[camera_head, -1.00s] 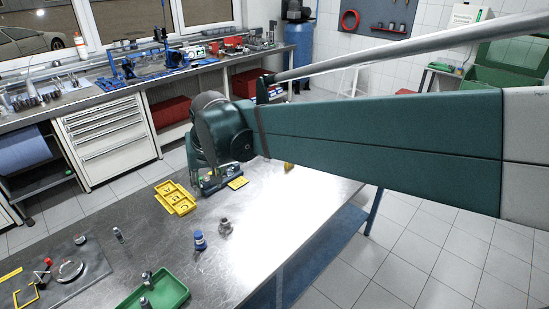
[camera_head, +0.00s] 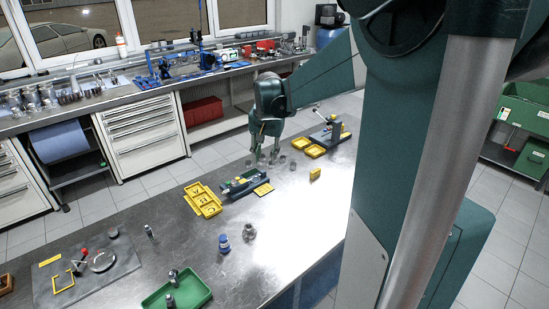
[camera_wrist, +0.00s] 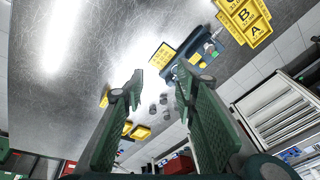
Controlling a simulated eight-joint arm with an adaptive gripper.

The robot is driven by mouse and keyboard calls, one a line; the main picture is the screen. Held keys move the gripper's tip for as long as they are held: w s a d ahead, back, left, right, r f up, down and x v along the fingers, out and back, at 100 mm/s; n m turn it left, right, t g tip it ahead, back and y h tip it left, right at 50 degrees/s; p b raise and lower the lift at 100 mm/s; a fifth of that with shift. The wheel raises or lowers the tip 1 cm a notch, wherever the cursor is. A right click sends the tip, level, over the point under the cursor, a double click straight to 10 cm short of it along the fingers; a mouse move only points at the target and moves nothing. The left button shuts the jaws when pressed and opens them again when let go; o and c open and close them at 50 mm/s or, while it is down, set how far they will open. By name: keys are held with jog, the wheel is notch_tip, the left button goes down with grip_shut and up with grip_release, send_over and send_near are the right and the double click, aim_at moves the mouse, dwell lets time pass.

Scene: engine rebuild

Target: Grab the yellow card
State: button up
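A flat yellow card (camera_head: 264,189) with dark print lies on the metal table beside a small green device (camera_head: 240,183). In the wrist view the card (camera_wrist: 162,56) shows above and between my fingertips, next to the device (camera_wrist: 196,52). A second yellow piece (camera_head: 315,174), apparently standing upright, is farther right; it shows partly behind my left finger in the wrist view (camera_wrist: 104,98). My gripper (camera_head: 266,151) is above the table, behind and above the card in the head view. Its fingers (camera_wrist: 158,84) are wide apart with nothing held between them.
Yellow lettered trays (camera_head: 204,200) lie left of the device. Several small grey cylinders (camera_head: 275,158) stand beneath my gripper. Another green device (camera_head: 330,131) with yellow trays is behind. A blue bottle (camera_head: 223,243), a metal part (camera_head: 249,232) and a green tray (camera_head: 182,301) are nearer.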

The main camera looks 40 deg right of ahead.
jog(key=w+d+f+m+g+p, duration=0.1)
jog(key=d+f+m, duration=0.15)
jog(key=d, duration=0.55)
jog(key=w+d+f+m+p, duration=0.1)
jog(key=w+d+f+p, duration=0.15)
jog(key=d, duration=0.55)
jog(key=m+g+y+p, duration=0.1)
jog(key=m+p, duration=0.1)
jog(key=m, duration=0.2)
send_over(316, 170)
jog(key=shift+n, duration=0.25)
jog(key=f, duration=0.9)
jog(key=shift+a, duration=0.2)
jog(key=shift+d+f, duration=0.25)
jog(key=shift+f, duration=1.3)
jog(key=shift+f+p, duration=0.3)
jog(key=shift+f, duration=2.3)
jog(key=c, duration=0.9)
